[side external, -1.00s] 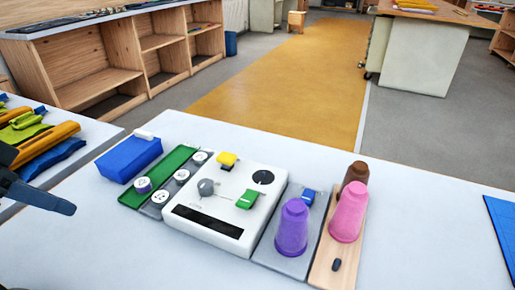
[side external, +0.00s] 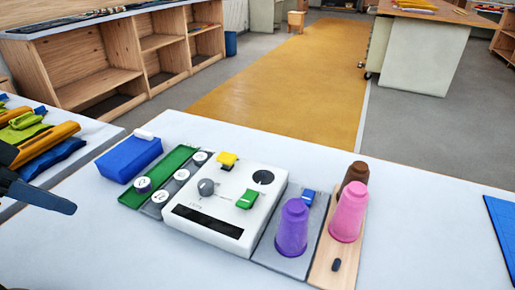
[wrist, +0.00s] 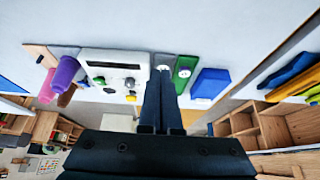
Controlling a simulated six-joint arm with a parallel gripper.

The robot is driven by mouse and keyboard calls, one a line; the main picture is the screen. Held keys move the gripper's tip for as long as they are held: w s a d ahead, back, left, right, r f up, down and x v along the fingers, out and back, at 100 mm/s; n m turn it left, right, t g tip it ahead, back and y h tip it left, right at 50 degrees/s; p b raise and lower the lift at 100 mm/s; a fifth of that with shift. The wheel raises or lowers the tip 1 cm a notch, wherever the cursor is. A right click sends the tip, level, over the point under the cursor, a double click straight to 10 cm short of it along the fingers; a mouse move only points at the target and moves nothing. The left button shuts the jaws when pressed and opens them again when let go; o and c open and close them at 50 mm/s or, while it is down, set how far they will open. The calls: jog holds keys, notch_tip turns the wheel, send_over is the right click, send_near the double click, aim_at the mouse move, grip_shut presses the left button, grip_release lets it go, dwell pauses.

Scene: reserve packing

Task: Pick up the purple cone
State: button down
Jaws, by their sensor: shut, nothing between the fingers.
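The purple cone (side external: 292,228) stands upright, narrow end up, on a grey board (side external: 270,257) right of the white device in the side view. It also shows at the left of the wrist view (wrist: 65,72), well away from my fingers. My gripper (side external: 66,207) shows only in part at the left edge of the side view, far from the cone. In the wrist view my gripper (wrist: 161,80) has its two dark fingers together, with nothing held.
A pink cone (side external: 349,215) and a brown cone (side external: 355,174) stand on a wooden board just right of the purple one. A white device (side external: 225,209) with knobs, a green strip (side external: 175,170) with white discs and a blue block (side external: 130,160) lie left. The table's front is clear.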

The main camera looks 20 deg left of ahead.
jog(key=shift+c, duration=0.4)
grip_release()
jog(key=m+h, duration=0.4)
jog(key=m, duration=0.3)
send_near(286, 207)
jog(key=w+a+f, duration=0.2)
jog(key=a+f, duration=0.1)
jog(key=a, duration=0.1)
jog(key=d+f, duration=0.1)
jog(key=d, duration=0.1)
jog(key=w+d+f+m, duration=0.1)
jog(key=d, duration=0.1)
jog(key=d+f+m+g, duration=0.1)
jog(key=d, duration=0.1)
jog(key=shift+w+d+f+h, duration=0.2)
jog(key=shift+w+h, duration=0.1)
jog(key=shift+x, duration=2.65)
